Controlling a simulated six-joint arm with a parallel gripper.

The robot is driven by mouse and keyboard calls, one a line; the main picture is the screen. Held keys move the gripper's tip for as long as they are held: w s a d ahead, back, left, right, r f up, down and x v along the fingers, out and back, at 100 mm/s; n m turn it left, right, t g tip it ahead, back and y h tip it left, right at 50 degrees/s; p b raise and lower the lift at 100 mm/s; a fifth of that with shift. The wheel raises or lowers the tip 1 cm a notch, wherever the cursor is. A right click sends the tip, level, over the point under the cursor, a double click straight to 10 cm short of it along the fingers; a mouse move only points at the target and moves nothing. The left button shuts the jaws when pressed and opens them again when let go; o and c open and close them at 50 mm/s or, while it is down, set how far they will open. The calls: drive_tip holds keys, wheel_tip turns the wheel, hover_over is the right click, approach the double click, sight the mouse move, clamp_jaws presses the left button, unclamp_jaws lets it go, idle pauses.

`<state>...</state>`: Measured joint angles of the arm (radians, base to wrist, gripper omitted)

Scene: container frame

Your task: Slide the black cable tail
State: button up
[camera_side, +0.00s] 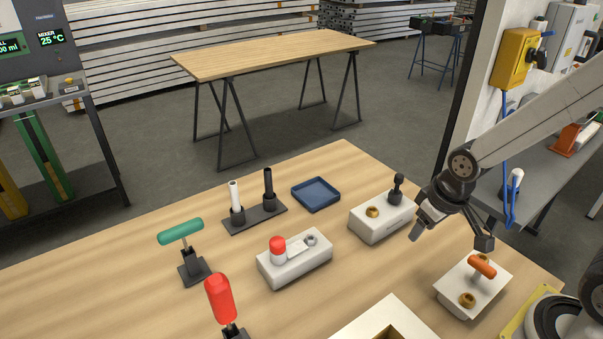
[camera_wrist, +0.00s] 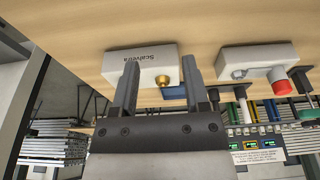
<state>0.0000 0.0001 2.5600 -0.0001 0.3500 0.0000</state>
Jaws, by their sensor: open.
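A black upright rod (camera_side: 268,183) and a white upright rod (camera_side: 235,195) stand in a dark two-post base (camera_side: 255,219) on the wooden table. The black rod looks like the likeliest black cable tail, but I cannot be sure. My gripper (camera_side: 450,238) hangs above the table, right of that box, fingers spread and empty. In the wrist view the gripper (camera_wrist: 160,66) frames the lettered white box (camera_wrist: 143,64), and its brass fitting (camera_wrist: 162,81) shows between the fingers.
A white box with a red knob (camera_side: 278,250), a blue tray (camera_side: 316,194), a teal T-handle (camera_side: 180,231) and a red handle (camera_side: 221,298) stand on the table. A white block with an orange handle (camera_side: 482,266) is below my gripper. The table's left part is clear.

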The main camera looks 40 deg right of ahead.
drive_tip(key=shift+o, duration=0.6)
wheel_tip(320, 180, up, 8)
drive_tip(key=n+g, duration=0.3)
drive_tip(key=n, duration=0.6)
hover_over(400, 175)
drive_tip(key=shift+r, duration=0.2)
drive_tip(key=shift+f, duration=3.9)
clamp_jaws()
